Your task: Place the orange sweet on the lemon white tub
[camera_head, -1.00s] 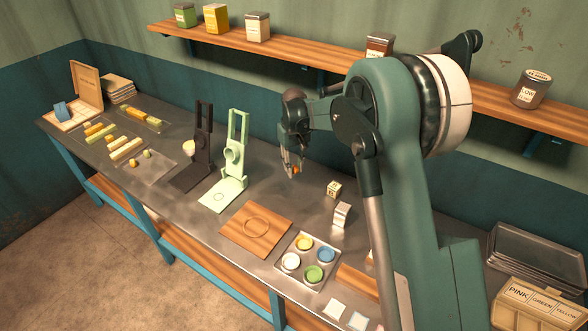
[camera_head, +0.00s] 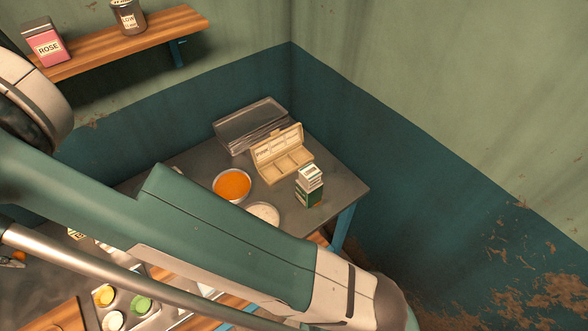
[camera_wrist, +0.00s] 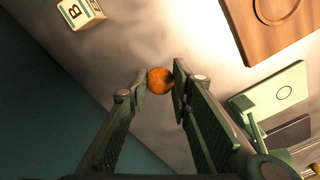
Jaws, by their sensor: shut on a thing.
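The orange sweet (camera_wrist: 160,80) is a small round ball held between the fingertips of my gripper (camera_wrist: 160,84) in the wrist view, above the grey metal table. In the head view the sweet (camera_head: 19,256) and my gripper (camera_head: 11,262) are at the left edge, partly cut off. Several small round tubs stand in a tray at the lower left of the head view: a yellow one (camera_head: 104,295), a green one (camera_head: 141,304) and a white one (camera_head: 113,320). I read no label on them, so I cannot tell which is lemon white. My arm hides part of the tray.
An orange-filled round dish (camera_head: 232,184) and a pale dish (camera_head: 263,213) stand on the table beyond my arm. Near them are an open compartment box (camera_head: 283,155), stacked trays (camera_head: 250,125) and a green-and-white carton stack (camera_head: 309,186). A lettered cube (camera_wrist: 82,12) and wooden board (camera_wrist: 270,25) show in the wrist view.

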